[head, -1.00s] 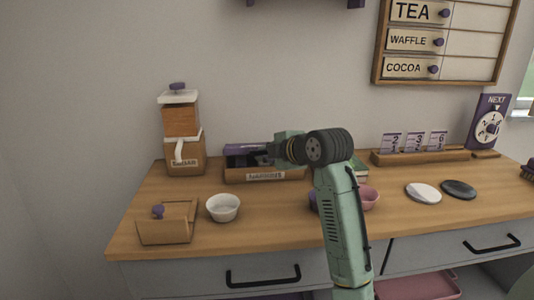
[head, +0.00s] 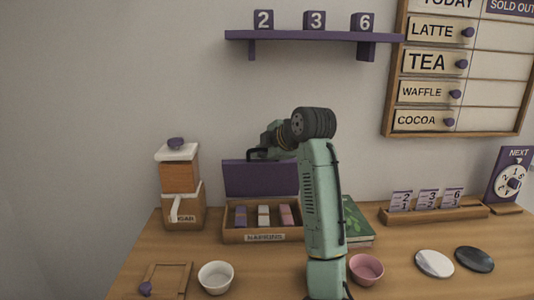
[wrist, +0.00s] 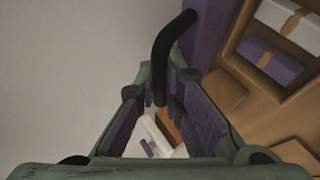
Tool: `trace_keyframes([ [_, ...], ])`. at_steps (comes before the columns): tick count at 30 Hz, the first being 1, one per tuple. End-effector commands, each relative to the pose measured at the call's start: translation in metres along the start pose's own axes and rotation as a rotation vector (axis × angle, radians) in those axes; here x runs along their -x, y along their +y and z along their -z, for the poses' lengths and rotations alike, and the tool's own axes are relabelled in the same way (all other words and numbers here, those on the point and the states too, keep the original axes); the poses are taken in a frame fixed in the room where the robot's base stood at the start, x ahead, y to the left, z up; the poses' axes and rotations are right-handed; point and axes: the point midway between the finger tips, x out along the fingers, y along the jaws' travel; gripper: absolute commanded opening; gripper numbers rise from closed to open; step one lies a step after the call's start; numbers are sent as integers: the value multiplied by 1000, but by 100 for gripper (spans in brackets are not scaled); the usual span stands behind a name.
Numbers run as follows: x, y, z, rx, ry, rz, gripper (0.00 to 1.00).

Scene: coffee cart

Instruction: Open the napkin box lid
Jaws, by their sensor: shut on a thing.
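The napkin box (head: 237,237) is wooden with a "NAPKINS" label on its front, and stands at the back of the counter against the wall. Its purple lid (head: 240,180) stands raised, roughly upright, at the back of the box. Purple, white and pink napkin bundles (head: 263,215) show inside. My gripper (head: 266,144) is at the lid's top edge, shut on the black lid handle (wrist: 168,55). In the wrist view, the handle rises from between the fingers beside the purple lid (wrist: 207,35). My arm hides the box's right end.
A wooden sugar dispenser (head: 180,178) stands left of the box. A green book (head: 357,225) lies to its right. A white bowl (head: 216,278) and a pink bowl (head: 366,269) stand in front. A purple shelf (head: 310,36) hangs above the lid.

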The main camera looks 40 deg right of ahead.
Motion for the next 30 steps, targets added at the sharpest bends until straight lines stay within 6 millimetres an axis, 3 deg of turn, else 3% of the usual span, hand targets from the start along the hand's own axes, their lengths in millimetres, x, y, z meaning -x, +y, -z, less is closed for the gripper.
trace_keyframes([
  [1,0,9,0,-11,-2,32,0],
  [12,-18,26,-8,-81,-1,198,0],
  [30,-28,32,-12,-107,-1,265,0],
])
